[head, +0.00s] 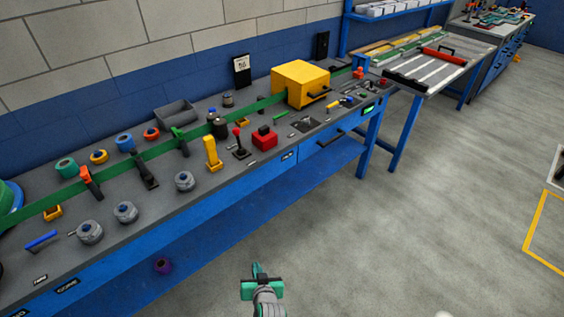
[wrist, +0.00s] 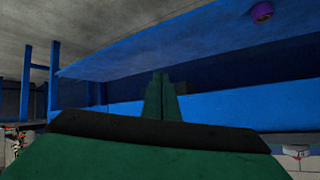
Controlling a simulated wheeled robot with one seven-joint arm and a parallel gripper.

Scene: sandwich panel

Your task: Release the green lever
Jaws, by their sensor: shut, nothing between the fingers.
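The green lever (head: 179,138) is a small upright handle on the grey workbench top, beside the long green strip, in the head view. It is small there, and its exact position is hard to read. My gripper (head: 256,267) is low in front of the bench, over the floor and well apart from the lever. Its green fingers (wrist: 162,95) are shut together with nothing between them in the wrist view. The wrist view faces the blue underside and shelf of the bench, and the lever is not visible there.
Near the green lever stand a black lever (head: 146,172), an orange-handled lever (head: 90,182), a yellow lever (head: 212,154) and a red-knobbed joystick (head: 239,145). A yellow box (head: 300,82) sits farther right. A blue lower shelf (head: 215,215) runs underneath.

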